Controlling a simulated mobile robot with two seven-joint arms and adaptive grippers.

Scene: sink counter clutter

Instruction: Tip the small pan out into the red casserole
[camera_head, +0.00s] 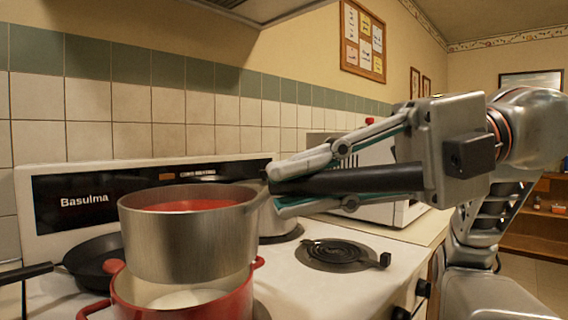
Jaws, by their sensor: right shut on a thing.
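The small pan (190,240) is grey metal with a long black handle (345,181). Red contents (190,205) show inside it, near the rim. My right gripper (275,192) is shut on the black handle and comes in from the right. It holds the pan upright, above the red casserole (243,303). The pan hides the back of the casserole. A pale, whitish thing (188,298) shows inside the casserole. My left gripper is not in view.
A black frying pan (88,258) stands on the stove at the left, close to the casserole. Another metal pot (277,222) stands behind the small pan. A bare coil burner (338,252) lies to the right. A white appliance (372,152) stands behind my gripper.

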